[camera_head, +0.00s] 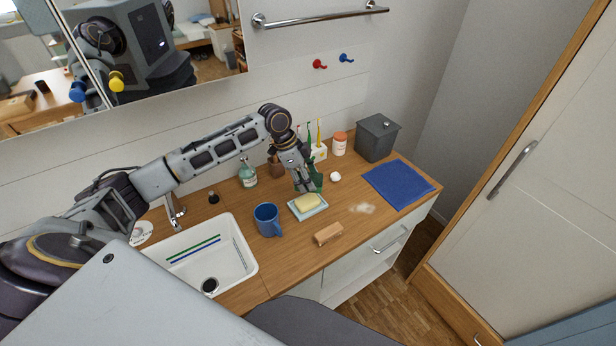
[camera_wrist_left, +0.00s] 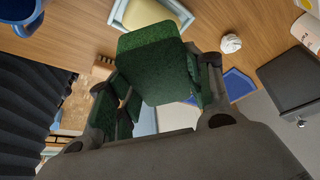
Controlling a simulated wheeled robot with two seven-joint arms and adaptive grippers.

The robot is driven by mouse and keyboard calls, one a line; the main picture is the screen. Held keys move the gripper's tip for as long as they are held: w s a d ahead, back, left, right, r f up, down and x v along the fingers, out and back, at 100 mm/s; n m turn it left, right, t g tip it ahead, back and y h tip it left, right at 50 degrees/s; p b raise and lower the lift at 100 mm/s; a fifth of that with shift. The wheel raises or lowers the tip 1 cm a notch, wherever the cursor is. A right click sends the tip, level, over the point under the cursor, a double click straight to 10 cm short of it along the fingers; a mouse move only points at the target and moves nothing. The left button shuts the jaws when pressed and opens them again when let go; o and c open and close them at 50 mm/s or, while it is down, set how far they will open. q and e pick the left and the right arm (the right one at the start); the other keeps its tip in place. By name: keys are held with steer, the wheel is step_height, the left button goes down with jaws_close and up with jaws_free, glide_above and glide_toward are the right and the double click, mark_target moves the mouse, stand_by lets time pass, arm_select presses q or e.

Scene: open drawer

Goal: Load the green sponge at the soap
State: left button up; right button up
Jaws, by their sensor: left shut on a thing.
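A green sponge (camera_head: 317,180) is held in my left gripper (camera_head: 306,182), just above and behind the soap. In the left wrist view the sponge (camera_wrist_left: 153,60) is clamped between both fingers of the gripper (camera_wrist_left: 158,90). The yellow soap (camera_head: 307,201) lies on a pale dish (camera_head: 312,213) on the wooden counter. In the left wrist view the soap (camera_wrist_left: 172,12) shows beyond the sponge, which hides part of the dish. The sponge looks clear of the soap. My right gripper is not in view.
A blue mug (camera_head: 266,219) stands left of the dish, and a wooden brush or block (camera_head: 328,234) lies in front. A white ball-like item (camera_head: 335,176), toothbrush holder (camera_head: 319,152), blue cloth (camera_head: 398,184) and grey bin (camera_head: 376,139) are to the right. A sink (camera_head: 213,258) is at left.

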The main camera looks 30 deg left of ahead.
arm_select(q)
steer(key=shift+a+f+m, duration=0.1)
steer(key=shift+a+m, duration=0.15)
steer(key=shift+m, duration=0.05)
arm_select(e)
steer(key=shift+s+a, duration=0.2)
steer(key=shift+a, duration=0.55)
arm_select(q)
steer(key=shift+d, duration=0.15)
steer(key=shift+m, duration=0.3)
steer(key=shift+f, duration=0.1)
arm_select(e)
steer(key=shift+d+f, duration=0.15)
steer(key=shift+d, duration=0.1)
